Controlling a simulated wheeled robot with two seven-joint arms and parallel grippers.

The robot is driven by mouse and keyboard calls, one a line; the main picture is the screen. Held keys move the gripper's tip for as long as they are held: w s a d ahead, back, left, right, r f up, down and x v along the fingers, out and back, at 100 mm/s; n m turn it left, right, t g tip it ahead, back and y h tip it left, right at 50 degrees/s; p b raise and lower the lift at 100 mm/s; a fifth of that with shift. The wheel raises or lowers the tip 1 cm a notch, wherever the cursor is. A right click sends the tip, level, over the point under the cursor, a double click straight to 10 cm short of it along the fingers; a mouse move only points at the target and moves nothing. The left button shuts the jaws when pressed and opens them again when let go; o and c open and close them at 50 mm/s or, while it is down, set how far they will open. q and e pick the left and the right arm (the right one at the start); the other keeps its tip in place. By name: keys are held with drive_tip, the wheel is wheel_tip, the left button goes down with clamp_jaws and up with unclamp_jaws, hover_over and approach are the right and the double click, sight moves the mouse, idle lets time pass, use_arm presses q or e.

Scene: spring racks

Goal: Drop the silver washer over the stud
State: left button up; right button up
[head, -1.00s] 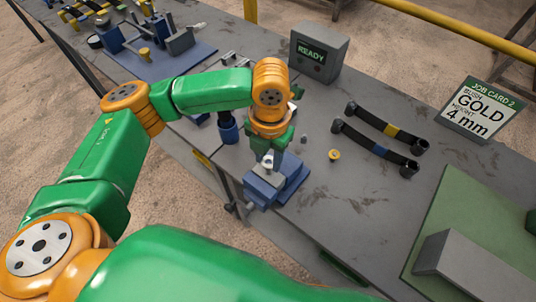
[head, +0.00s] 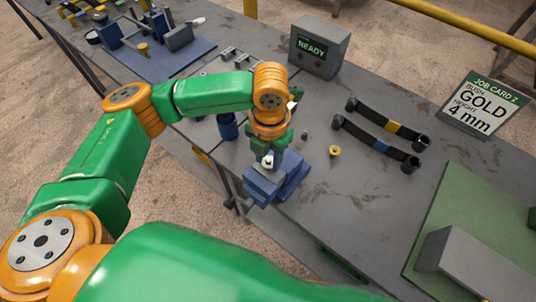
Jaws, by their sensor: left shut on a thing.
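My left gripper (head: 267,152) points down just over a blue fixture (head: 262,187) near the table's front edge. Its fingers are shut, and a small pale silver piece (head: 267,161) shows at the fingertips. It looks like the silver washer, but it is too small to make out its shape. The stud cannot be told apart; the gripper covers much of the fixture's top. I cannot tell whether the silver piece touches anything below. My right gripper is not in view.
A gold bush (head: 335,151) and a small grey piece (head: 305,136) lie to the right. Beyond are two dark straps (head: 384,129), a READY box (head: 320,47), a job card (head: 480,104) and a green mat (head: 457,215). The table between the fixture and mat is clear.

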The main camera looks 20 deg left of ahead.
use_arm(q)
drive_tip(key=o, duration=1.5)
wheel_tip(320, 180, up, 3)
drive_tip(key=p, duration=0.3)
drive_tip(key=shift+f, duration=0.15)
drive_tip(key=shift+r, duration=2.15)
